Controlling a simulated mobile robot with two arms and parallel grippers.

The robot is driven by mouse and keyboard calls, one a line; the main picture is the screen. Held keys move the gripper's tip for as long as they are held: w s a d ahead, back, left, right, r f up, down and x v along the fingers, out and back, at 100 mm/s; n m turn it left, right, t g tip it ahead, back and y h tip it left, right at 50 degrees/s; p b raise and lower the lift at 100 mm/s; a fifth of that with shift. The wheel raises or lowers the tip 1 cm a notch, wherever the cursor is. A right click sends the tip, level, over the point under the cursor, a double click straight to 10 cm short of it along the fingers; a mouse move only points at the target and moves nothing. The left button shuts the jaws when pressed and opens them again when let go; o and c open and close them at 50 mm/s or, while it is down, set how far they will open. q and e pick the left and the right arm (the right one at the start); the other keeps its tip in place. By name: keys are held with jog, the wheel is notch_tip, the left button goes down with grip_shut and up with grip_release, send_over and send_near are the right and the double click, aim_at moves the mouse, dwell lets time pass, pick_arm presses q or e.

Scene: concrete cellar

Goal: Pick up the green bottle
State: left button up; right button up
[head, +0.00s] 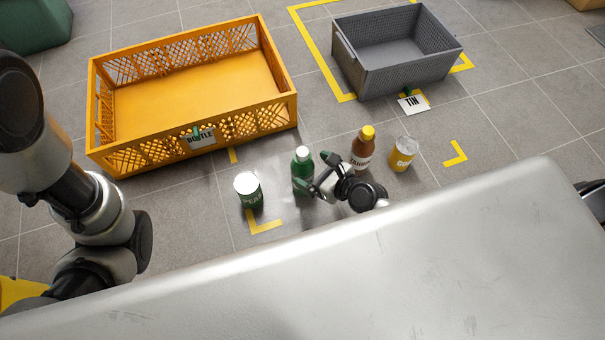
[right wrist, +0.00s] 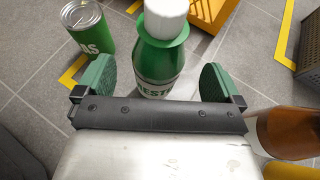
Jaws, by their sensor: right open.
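The green bottle (head: 302,172) with a white cap stands upright on the tiled floor. My right gripper (head: 321,187) is beside it, its fingers reaching to the bottle. In the right wrist view the green bottle (right wrist: 162,52) stands upright in front of and partly between the open green-padded fingers of the right gripper (right wrist: 158,88), with a gap on each side. The bottle's lower part is hidden behind the gripper body there. My left arm comes in from the left of the head view, but its gripper is out of the frame.
A green tin (head: 248,191) stands left of the bottle. A brown bottle (head: 361,150) and a yellow tin (head: 403,154) stand to its right. Behind are an orange crate (head: 205,141) labelled bottle and a grey crate (head: 402,76) labelled tin. A metal surface (head: 330,275) fills the foreground.

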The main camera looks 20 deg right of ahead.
jog(key=b+x, duration=0.1)
jog(key=x, duration=0.1)
jog(key=f+b+x, duration=0.1)
jog(key=x, duration=0.1)
jog(key=shift+s, duration=0.2)
jog(key=shift+w+a+b, duration=0.2)
jog(key=shift+w+b, duration=0.15)
jog(key=shift+b, duration=0.05)
jog(key=shift+r, duration=0.1)
jog(key=c, duration=1.2)
